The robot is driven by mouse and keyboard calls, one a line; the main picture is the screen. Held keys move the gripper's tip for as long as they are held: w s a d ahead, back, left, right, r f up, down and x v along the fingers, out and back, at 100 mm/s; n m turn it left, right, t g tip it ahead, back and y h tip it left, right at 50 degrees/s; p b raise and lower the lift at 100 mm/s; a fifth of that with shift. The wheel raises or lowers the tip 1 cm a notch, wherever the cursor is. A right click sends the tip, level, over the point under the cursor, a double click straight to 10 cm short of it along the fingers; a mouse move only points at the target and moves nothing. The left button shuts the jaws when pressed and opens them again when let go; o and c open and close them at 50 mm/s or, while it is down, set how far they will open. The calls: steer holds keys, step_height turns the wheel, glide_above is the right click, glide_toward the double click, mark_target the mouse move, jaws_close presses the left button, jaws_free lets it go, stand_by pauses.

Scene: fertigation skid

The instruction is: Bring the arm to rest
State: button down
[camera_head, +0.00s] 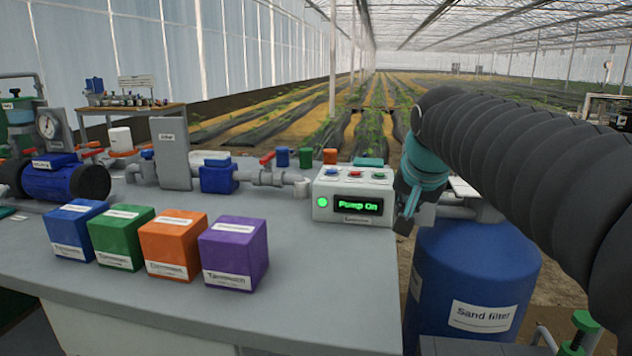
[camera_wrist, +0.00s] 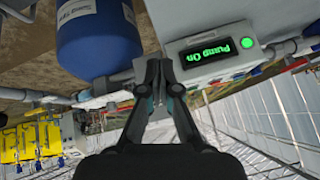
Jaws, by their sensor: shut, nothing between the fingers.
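My arm reaches in from the right in the head view, with a ribbed dark sleeve. My gripper (camera_head: 406,218) points down at the right end of the white control box (camera_head: 340,193). In the wrist view my gripper (camera_wrist: 161,68) is shut, with its fingers together and nothing between them. The control box also shows there upside down (camera_wrist: 190,48), just beyond the fingertips. I cannot tell whether they touch it. Its green display reads "Pump On" and a green lamp is lit beside it. Several small coloured buttons sit on its top.
Blue (camera_head: 75,228), green (camera_head: 120,236), orange (camera_head: 172,245) and purple (camera_head: 233,252) boxes stand on the grey bench (camera_head: 330,290). A blue sand filter tank (camera_head: 470,270) stands below my arm. Pipes and valves line the bench's back. The bench front right is clear.

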steer(key=s+f+n+g, duration=0.1)
steer(key=s+f+n, duration=0.1)
steer(key=s+f, duration=0.7)
steer(key=s+f+n, duration=0.2)
steer(key=s+f, duration=0.7)
steer(key=s, duration=0.5)
steer(key=shift+a+f+n+g, duration=0.15)
steer(key=shift+f+n+g, duration=0.15)
steer(key=shift+n+g, duration=0.1)
